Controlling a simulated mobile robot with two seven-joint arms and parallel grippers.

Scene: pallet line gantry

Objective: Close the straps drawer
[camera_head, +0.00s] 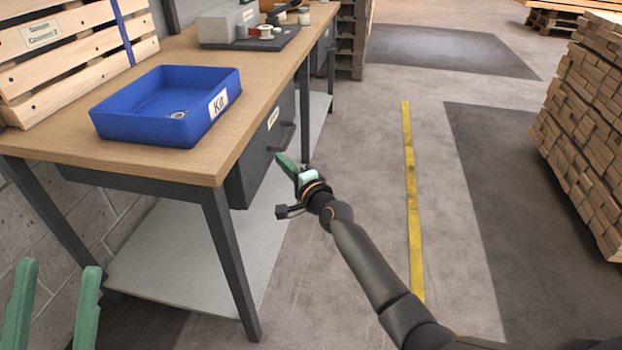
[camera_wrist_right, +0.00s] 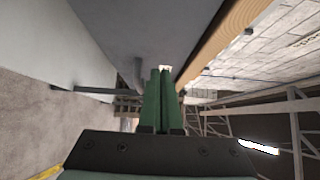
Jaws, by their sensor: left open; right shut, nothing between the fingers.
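A dark grey drawer (camera_head: 262,155) with a pale label and a bar handle (camera_head: 285,137) sits under the wooden bench top. Its label is too small to read, and I cannot tell how far it stands out. My right gripper (camera_head: 283,160) is shut and empty, close to the drawer front and just below the handle. The right wrist view shows its shut green fingers (camera_wrist_right: 159,88) beside the grey front (camera_wrist_right: 125,35), with the handle (camera_wrist_right: 139,72) just beyond them. I cannot tell whether they touch. My left gripper (camera_head: 56,275) is open and empty at the lower left.
The workbench (camera_head: 200,160) carries a blue Kit tray (camera_head: 150,133) with a small round item inside and a grey machine at the back. A second drawer (camera_head: 320,52) is farther along. A lower shelf (camera_head: 180,280) lies beneath. The floor right of the bench is open.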

